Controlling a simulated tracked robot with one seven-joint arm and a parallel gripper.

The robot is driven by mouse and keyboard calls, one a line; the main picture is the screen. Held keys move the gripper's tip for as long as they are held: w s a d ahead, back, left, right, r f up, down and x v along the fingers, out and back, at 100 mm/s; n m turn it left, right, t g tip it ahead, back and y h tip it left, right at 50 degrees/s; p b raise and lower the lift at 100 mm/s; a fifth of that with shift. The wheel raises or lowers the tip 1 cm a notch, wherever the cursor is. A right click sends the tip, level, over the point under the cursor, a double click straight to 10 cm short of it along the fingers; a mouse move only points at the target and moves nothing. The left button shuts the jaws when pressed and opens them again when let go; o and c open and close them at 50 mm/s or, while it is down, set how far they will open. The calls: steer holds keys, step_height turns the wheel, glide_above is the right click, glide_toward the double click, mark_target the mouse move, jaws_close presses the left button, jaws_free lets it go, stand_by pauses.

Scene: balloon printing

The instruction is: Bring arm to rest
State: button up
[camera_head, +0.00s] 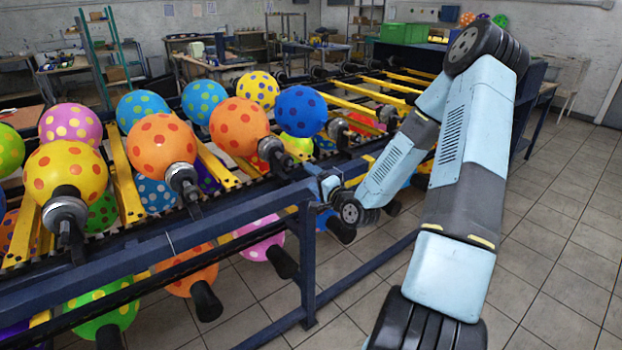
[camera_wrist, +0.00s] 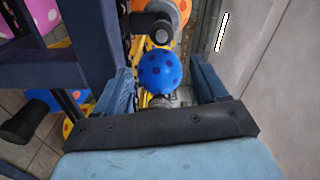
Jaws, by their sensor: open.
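My arm reaches in from the right in the head view and bends down to the front rail of the balloon machine (camera_head: 265,204). My gripper (camera_head: 322,182) is beside that rail, small and partly hard to make out there. In the wrist view my gripper (camera_wrist: 163,82) is open, its two blue fingers spread apart with nothing held. A blue balloon with dark spots (camera_wrist: 160,72) shows between the fingers, farther off than the fingertips. It does not appear to be gripped.
Several spotted balloons, such as an orange one (camera_head: 161,146) and a yellow one (camera_head: 66,171), sit on holders along the machine. A dark blue frame post (camera_head: 307,262) stands below the rail. Green crates (camera_head: 403,33) are at the back. The tiled floor (camera_head: 560,250) at right is clear.

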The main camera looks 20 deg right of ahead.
stand_by(0.3)
steer(key=s+a+r+n+g+h, duration=0.1)
steer(key=s+r+n+g+h, duration=0.75)
steer(key=s+r, duration=0.7)
steer(key=s+a+r+n+g+y, duration=0.1)
steer(key=s+r+n, duration=0.1)
steer(key=s+r, duration=0.3)
steer(key=s+a+r+n+g+y, duration=0.1)
steer(key=s+r, duration=0.4)
steer(key=s, duration=0.9)
steer(key=shift+a+r+n+g+y, duration=0.15)
steer(key=shift+a+n+g+y, duration=0.2)
steer(key=shift+a+g+y, duration=0.15)
steer(key=shift+c, duration=0.2)
